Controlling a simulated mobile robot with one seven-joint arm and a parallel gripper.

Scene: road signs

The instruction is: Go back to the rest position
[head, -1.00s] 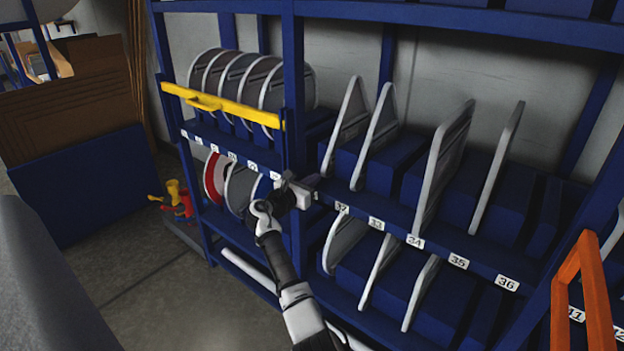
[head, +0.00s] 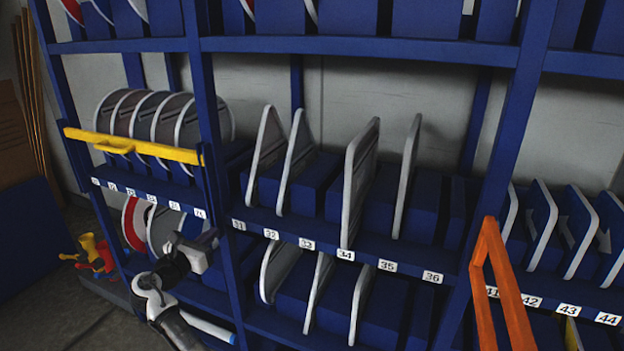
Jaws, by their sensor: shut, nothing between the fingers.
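My gripper (head: 208,238) is at the lower left of the head view, at the end of my white and black arm. It is in front of the blue rack post (head: 212,150), near the lower left shelf. It is shut and appears to hold nothing. Round signs (head: 160,225), one with a red part, stand on that shelf behind my wrist and are partly hidden by it.
A blue rack holds grey signs (head: 360,185) in numbered slots. A yellow bar (head: 130,145) crosses the upper left bay. An orange handle frame (head: 500,290) stands at the lower right. Red and yellow items (head: 90,250) are on the floor at left.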

